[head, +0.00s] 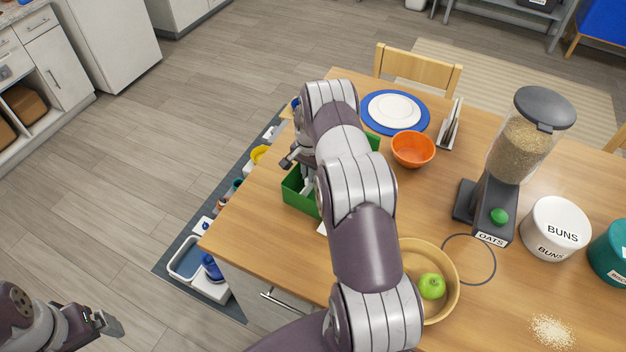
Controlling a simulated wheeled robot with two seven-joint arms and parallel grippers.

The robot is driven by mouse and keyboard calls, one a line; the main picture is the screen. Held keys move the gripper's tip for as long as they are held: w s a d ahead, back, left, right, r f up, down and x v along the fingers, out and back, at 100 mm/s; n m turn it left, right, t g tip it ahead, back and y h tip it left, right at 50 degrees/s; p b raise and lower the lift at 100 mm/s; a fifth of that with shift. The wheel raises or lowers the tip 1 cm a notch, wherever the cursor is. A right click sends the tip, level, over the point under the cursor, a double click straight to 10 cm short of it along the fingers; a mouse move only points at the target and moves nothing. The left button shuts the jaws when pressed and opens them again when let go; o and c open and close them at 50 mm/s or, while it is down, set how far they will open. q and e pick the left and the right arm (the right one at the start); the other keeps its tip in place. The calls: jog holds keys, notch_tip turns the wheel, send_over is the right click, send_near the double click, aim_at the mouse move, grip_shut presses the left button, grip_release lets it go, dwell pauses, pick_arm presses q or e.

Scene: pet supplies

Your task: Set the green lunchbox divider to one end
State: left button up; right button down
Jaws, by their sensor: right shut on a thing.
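The green lunchbox (297,196) stands on the wooden table near its left edge. My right arm covers much of it. My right gripper (306,186) reaches down into the lunchbox and is shut on the divider there. The divider itself is hidden behind the gripper and arm, so its place along the box cannot be told. My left gripper (105,322) is at the lower left over the floor, away from the table. Its fingers are too small and side-on to tell whether they are open.
A wooden bowl (448,262) with a green apple (431,286) is by my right arm. An oats dispenser (521,143) and a BUNS canister (556,228) stand right.

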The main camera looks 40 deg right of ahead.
jog(key=shift+w+a+f, duration=0.15)
jog(key=shift+w+a, duration=0.2)
jog(key=shift+w, duration=0.15)
jog(key=c, duration=1.2)
grip_release()
jog(key=shift+s+d, duration=0.45)
jog(key=shift+s, duration=0.2)
jog(key=shift+o, duration=0.2)
jog(key=shift+w+a, duration=0.25)
jog(key=shift+w, duration=0.2)
jog(key=r+b, duration=0.1)
jog(key=r, duration=0.3)
jog(key=r+b, duration=0.2)
jog(key=r, duration=0.1)
jog(key=shift+s+d+r+b, duration=0.2)
jog(key=shift+r+b, duration=0.1)
jog(key=shift+r, duration=0.05)
pick_arm(q)
notch_tip(320, 180, down, 4)
jog(key=shift+w+f, duration=0.1)
jog(key=shift+w, duration=0.05)
pick_arm(e)
notch_tip(320, 180, up, 5)
jog(key=shift+r, duration=0.1)
